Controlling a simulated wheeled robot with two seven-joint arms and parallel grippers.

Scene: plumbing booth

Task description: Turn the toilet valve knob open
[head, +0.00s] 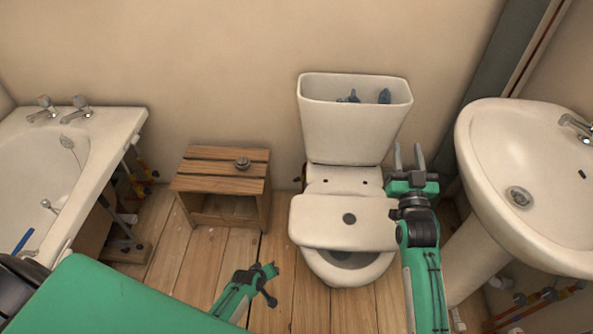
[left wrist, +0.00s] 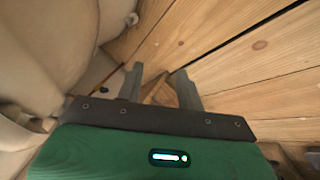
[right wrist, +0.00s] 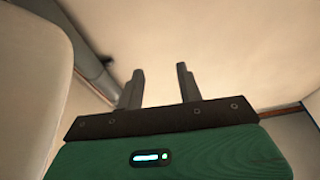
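The toilet (head: 345,230) stands mid-picture in the head view, with its cistern (head: 350,125) open on top. I cannot make out the valve knob for certain; a small dark reddish part (head: 298,180) shows by the wall, left of the toilet's base. My left gripper (head: 272,282) is low over the floor, left of the bowl. In the left wrist view its fingers (left wrist: 160,85) are apart and empty, with pale ceramic at left and floorboards ahead. My right gripper (head: 408,157) is raised beside the cistern's right side; its fingers (right wrist: 157,85) are apart and empty.
A wooden crate (head: 220,183) with a round metal part (head: 242,163) on it stands left of the toilet. A bathtub (head: 105,150) is at far left, a sink (head: 525,185) at right.

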